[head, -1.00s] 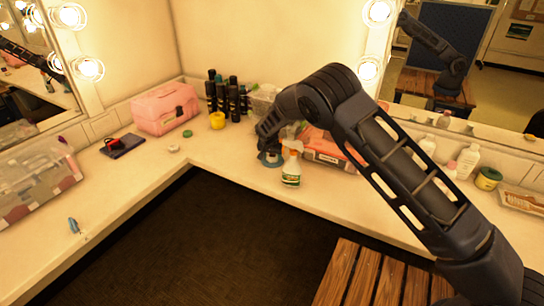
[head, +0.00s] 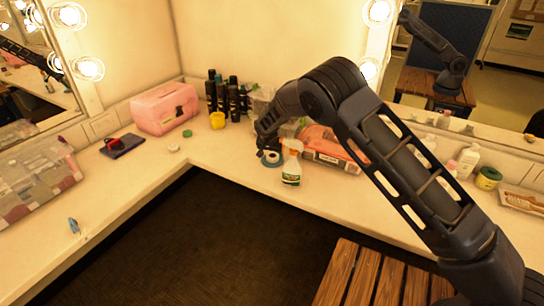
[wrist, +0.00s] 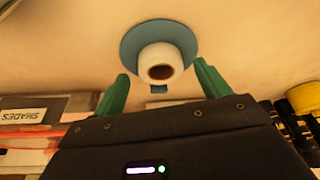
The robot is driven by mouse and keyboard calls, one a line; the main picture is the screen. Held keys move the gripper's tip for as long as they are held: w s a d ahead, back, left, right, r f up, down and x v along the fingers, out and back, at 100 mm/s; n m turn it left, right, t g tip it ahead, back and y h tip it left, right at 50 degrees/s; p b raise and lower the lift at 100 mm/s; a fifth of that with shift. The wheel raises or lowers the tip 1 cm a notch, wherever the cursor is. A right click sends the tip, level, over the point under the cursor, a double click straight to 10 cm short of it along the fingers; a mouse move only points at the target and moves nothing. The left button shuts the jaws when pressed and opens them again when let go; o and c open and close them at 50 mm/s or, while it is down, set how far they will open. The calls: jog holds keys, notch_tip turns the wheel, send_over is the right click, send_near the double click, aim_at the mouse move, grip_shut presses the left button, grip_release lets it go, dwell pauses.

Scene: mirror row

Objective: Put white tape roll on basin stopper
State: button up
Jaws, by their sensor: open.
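The white tape roll (wrist: 161,63) stands on the blue basin stopper (wrist: 135,36), its hole facing the wrist camera. The stopper's round rim shows behind the roll, and a small blue tab shows below it. In the head view the roll (head: 272,156) and the stopper (head: 268,163) are on the counter behind the spray bottle, partly hidden by my gripper. My gripper (wrist: 160,70) is open, with one green finger on each side of the roll in the picture and gaps between them. It holds nothing.
A spray bottle (head: 291,168) stands just in front of the stopper. A red-orange box (head: 330,148) lies close on the right. A yellow item (head: 217,121) and dark bottles (head: 233,97) stand to the left. The counter (head: 225,153) is clear left of the stopper.

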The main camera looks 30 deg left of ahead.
jog(key=v, duration=1)
